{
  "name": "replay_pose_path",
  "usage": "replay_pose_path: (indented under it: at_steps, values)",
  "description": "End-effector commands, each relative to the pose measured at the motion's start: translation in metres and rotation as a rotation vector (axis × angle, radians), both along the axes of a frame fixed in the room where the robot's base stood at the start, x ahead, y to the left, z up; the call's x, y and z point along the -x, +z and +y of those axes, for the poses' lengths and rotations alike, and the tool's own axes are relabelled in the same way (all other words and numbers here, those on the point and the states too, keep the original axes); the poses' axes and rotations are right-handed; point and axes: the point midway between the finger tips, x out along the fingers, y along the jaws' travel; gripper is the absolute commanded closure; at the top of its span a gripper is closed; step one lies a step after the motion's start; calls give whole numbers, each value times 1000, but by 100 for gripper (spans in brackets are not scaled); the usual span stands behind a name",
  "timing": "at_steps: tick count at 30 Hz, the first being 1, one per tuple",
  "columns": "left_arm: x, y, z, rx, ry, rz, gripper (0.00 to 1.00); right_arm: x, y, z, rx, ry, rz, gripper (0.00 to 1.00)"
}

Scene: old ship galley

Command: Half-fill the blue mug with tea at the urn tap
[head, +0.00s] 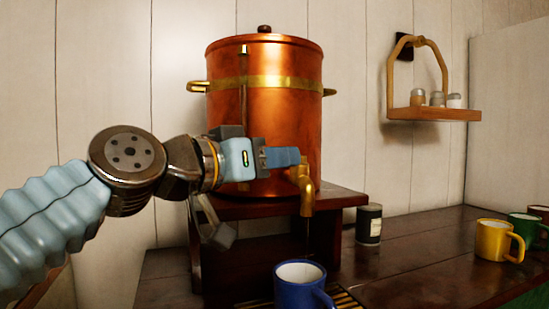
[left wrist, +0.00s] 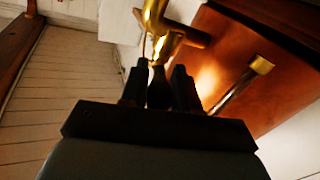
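The copper urn (head: 265,120) stands on a dark wooden stand, with a brass tap (head: 306,190) at its lower right front. The blue mug (head: 298,290) stands upright below the tap, partly cut off by the frame. My left gripper (head: 285,157) is at the top of the tap. In the left wrist view its fingers (left wrist: 159,85) stand either side of a dark piece below the brass tap (left wrist: 158,25); I cannot tell whether they press on it. My right gripper is out of view.
A slatted drip grate (head: 345,299) lies beside the mug. A dark canister (head: 369,224) stands right of the urn stand. A yellow mug (head: 494,240) and a green mug (head: 525,226) stand at the far right. A wall shelf (head: 435,114) holds small jars. The middle right counter is clear.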

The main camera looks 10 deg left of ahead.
Motion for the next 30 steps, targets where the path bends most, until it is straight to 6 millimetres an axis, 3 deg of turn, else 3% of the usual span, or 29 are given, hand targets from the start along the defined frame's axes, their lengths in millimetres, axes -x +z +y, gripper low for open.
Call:
replay_pose_path:
  at_steps: [1, 3, 14, 30]
  values:
    - [0, 0, 0, 0, 0, 0, 61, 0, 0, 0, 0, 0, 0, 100]
    - [0, 0, 0, 0, -1, 1, 51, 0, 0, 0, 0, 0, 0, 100]
    - [5, -1, 2, -1, -2, -1, 51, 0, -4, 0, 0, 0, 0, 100]
    - [101, -1, 64, 0, -2, -2, 51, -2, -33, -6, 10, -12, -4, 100]
